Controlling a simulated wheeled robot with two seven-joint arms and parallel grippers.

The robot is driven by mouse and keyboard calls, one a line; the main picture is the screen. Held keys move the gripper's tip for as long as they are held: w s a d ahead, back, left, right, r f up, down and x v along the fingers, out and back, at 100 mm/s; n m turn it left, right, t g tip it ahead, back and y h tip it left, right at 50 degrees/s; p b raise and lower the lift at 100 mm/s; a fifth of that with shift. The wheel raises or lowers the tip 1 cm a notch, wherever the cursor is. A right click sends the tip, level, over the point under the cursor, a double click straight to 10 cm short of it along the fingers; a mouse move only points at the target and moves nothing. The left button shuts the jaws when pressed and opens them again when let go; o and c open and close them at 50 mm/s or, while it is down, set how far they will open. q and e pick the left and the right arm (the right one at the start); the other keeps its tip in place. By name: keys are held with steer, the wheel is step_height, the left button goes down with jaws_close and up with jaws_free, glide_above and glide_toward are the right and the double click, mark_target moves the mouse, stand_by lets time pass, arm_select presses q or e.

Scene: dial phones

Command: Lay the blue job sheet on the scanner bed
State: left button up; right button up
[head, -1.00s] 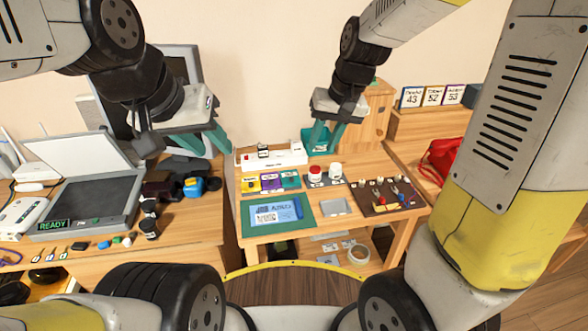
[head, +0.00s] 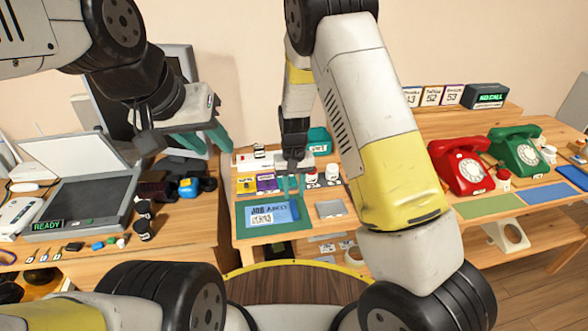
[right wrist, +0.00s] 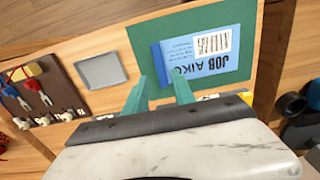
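The blue job sheet (head: 287,211) lies flat on a green mat (head: 245,228) on the middle table. In the right wrist view the sheet (right wrist: 213,68) shows printed text, a barcode label and a darker blue strip along one edge. My right gripper (head: 288,186) is open and empty above the table, just behind the sheet; its fingertips (right wrist: 161,80) point at the strip edge. The scanner (head: 85,203) stands on the left table, lid up, its dark bed bare, its display reading READY. My left gripper (head: 215,150) is open and empty, between scanner and middle table.
A blue and black item (head: 188,187) and several small objects sit right of the scanner. Red (head: 461,166) and green (head: 516,152) phones stand far right.

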mark_target(294, 207)
steer(key=shift+f, duration=3.25)
steer(key=shift+s, duration=0.1)
jaws_close()
steer(key=shift+r, duration=2.55)
